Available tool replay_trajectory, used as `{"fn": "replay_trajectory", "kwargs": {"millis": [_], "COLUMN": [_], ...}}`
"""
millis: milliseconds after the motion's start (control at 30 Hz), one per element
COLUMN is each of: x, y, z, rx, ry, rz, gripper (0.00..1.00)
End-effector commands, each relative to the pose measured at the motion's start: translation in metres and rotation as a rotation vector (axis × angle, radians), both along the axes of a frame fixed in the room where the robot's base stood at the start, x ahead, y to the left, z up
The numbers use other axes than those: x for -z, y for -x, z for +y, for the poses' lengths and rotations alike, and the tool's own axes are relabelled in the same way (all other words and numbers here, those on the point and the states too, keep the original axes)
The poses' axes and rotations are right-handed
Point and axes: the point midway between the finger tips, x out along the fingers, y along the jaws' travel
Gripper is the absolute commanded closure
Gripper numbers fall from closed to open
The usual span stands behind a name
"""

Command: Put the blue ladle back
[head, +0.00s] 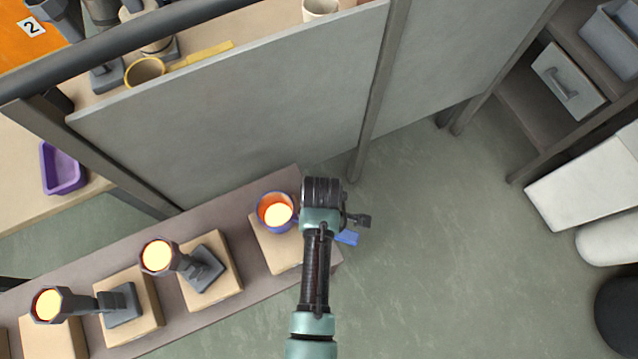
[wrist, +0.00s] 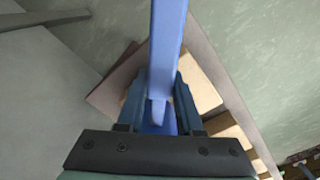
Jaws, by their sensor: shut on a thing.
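The blue ladle's bowl (head: 276,212) shows in the head view, with a blue rim and a glowing orange-yellow inside. It is over or on a tan block at the right end of the low bench; I cannot tell if they touch. Its blue handle end (head: 347,238) sticks out to the right of my arm. My gripper (wrist: 160,105) is shut on the blue handle (wrist: 167,45), which runs up the middle of the wrist view. In the head view my wrist hides the gripper fingers and the middle of the handle.
The low brown bench (head: 275,185) carries several tan blocks (head: 228,262) and grey holders with glowing cups (head: 158,257). A grey panel (head: 240,115) stands behind it. A yellow ladle (head: 146,71) and a purple tray (head: 62,167) lie beyond.

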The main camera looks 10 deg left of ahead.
Motion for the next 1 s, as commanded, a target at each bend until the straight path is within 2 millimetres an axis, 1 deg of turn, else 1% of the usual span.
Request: {"fn": "replay_trajectory", "kwargs": {"millis": [167, 200, 333, 367, 633, 733, 867, 1000], "x": [0.002, 0.003, 0.002, 0.002, 0.002, -0.005, -0.025, -0.057], "y": [-0.001, 0.0, 0.0, 0.0, 0.0, 0.0, -0.001, -0.001], "z": [0.0, 0.0, 0.0, 0.0, 0.0, 0.0, 0.0, -0.001], "rx": [0.0, 0.0, 0.0, 0.0, 0.0, 0.0, 0.0, 0.0], "ry": [-0.001, 0.0, 0.0, 0.0, 0.0, 0.0, 0.0, 0.0], "rz": [-0.001, 0.0, 0.0, 0.0, 0.0, 0.0, -0.002, -0.004], "gripper": [1.0, 0.62, 0.38, 0.35, 0.35, 0.35, 0.35, 0.35]}}
